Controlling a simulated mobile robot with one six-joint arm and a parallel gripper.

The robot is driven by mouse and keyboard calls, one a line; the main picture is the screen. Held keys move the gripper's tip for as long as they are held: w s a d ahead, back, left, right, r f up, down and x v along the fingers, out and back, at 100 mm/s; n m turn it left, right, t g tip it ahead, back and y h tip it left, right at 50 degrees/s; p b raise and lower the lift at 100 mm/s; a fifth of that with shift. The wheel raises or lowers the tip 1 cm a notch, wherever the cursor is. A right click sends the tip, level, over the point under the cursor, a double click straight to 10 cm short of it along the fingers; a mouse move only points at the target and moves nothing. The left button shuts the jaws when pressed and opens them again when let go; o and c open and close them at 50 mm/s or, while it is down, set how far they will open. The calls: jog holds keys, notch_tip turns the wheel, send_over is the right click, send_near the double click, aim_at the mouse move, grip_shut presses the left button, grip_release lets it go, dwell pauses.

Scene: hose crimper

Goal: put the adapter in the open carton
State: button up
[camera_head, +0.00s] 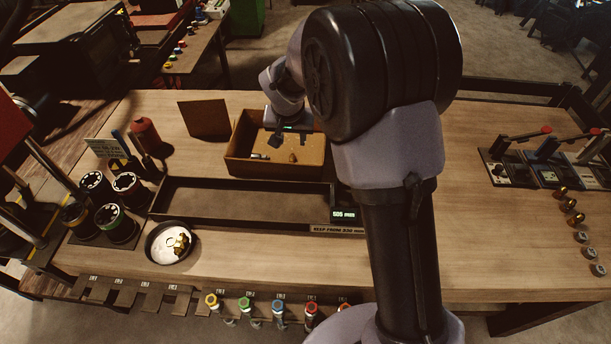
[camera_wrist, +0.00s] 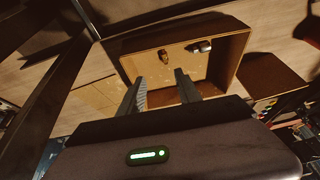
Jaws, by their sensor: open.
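The open carton (camera_head: 262,171) stands on the bench behind the long tray, and it fills the upper middle of the wrist view (camera_wrist: 239,56). A small brass piece (camera_head: 292,157) and a silver-and-dark fitting (camera_head: 260,157) lie apart on its floor. Both also show in the wrist view, the brass piece (camera_wrist: 164,57) and the silver fitting (camera_wrist: 201,46). I cannot tell for sure which one is the adapter. My gripper (camera_head: 277,139) is over the carton. In the wrist view its two fingers (camera_wrist: 158,76) are apart with nothing held between them.
A long dark tray (camera_head: 240,212) with a small display (camera_head: 344,214) lies in front of the carton. A round dish (camera_head: 165,252) holds brass pieces. Dark cylinders and a red bottle (camera_head: 145,134) stand left. Lever devices (camera_head: 548,167) and several fittings are at right.

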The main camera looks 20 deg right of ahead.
jog(key=s+r+y, duration=0.1)
jog(key=s+r, duration=1.3)
jog(key=s, duration=0.3)
jog(key=s+a+r+t+y, duration=0.1)
jog(key=s+a+y, duration=0.1)
jog(key=s, duration=1.4)
jog(key=shift+s+a+r, duration=0.2)
jog(key=shift+s+r, duration=0.05)
jog(key=shift+s, duration=0.15)
